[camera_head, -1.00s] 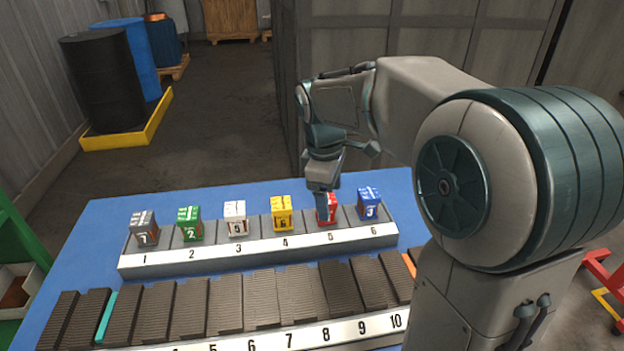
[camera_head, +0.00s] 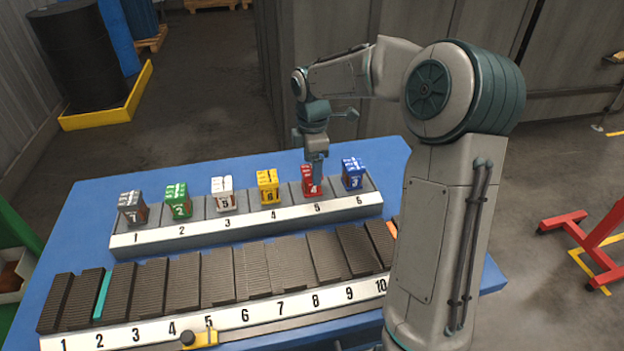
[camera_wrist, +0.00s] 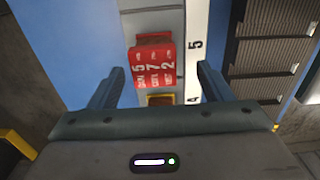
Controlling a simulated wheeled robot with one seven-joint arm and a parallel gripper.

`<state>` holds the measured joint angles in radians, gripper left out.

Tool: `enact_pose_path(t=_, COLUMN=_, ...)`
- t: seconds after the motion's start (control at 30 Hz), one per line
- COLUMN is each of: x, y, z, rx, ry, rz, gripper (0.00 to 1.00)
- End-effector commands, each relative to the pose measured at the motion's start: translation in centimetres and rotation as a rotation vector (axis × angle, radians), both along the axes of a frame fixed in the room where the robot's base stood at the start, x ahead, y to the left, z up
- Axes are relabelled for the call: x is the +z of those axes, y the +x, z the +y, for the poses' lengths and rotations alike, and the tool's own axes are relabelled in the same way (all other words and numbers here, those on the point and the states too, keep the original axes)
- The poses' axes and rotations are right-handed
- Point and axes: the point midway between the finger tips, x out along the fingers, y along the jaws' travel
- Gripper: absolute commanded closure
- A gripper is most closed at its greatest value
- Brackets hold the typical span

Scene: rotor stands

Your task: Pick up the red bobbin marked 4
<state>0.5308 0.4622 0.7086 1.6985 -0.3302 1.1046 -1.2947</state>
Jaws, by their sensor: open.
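The red bobbin marked 4 (camera_head: 309,184) stands upright in slot 5 of the back rack (camera_head: 244,234). In the wrist view the red bobbin (camera_wrist: 152,66) shows its lettered top near the middle, roughly between my two fingers. My gripper (camera_head: 317,178) is over the red bobbin in the head view and partly hides it. In the wrist view my gripper (camera_wrist: 160,70) is open, with a finger to each side of the bobbin and gaps between. I cannot tell how far the fingertips are above it.
The yellow bobbin (camera_head: 268,186) is left of the red one and the blue bobbin (camera_head: 353,173) is right. White (camera_head: 222,193), green (camera_head: 178,201) and grey (camera_head: 132,208) bobbins stand further left.

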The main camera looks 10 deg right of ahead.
Motion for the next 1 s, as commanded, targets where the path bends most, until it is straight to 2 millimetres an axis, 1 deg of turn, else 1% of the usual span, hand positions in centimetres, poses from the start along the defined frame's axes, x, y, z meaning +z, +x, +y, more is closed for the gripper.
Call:
enact_pose_path(t=0.17, x=-1.2, y=0.2, z=0.0, rx=0.000, ry=0.000, rz=0.003, gripper=0.27)
enact_pose_path(t=0.4, x=-4.5, y=0.7, z=0.0, rx=0.000, ry=0.000, rz=0.002, gripper=0.27)
enact_pose_path(t=0.47, x=-5.1, y=0.7, z=0.1, rx=-0.001, ry=0.000, rz=0.002, gripper=0.27)
enact_pose_path(t=0.57, x=-5.5, y=0.7, z=0.0, rx=-0.001, ry=-0.001, rz=-0.001, gripper=0.27)
enact_pose_path(t=0.73, x=-5.5, y=0.8, z=0.0, rx=-0.001, ry=-0.001, rz=-0.002, gripper=0.27)
enact_pose_path(t=0.77, x=-5.5, y=0.8, z=0.0, rx=-0.001, ry=-0.001, rz=-0.002, gripper=0.30)
enact_pose_path(t=0.8, x=-5.5, y=0.8, z=0.0, rx=-0.001, ry=-0.001, rz=-0.001, gripper=0.41)
enact_pose_path(t=0.87, x=-5.5, y=0.8, z=0.1, rx=-0.001, ry=-0.001, rz=-0.001, gripper=0.58)
enact_pose_path(t=0.9, x=-5.5, y=0.8, z=0.1, rx=-0.001, ry=-0.001, rz=-0.001, gripper=0.69)
enact_pose_path(t=0.93, x=-5.5, y=0.8, z=0.0, rx=-0.001, ry=-0.001, rz=-0.001, gripper=0.77)
enact_pose_path(t=0.97, x=-5.5, y=0.8, z=0.0, rx=-0.001, ry=-0.001, rz=-0.001, gripper=0.84)
enact_pose_path(t=1.0, x=-5.4, y=0.8, z=0.1, rx=-0.001, ry=-0.001, rz=-0.002, gripper=0.84)
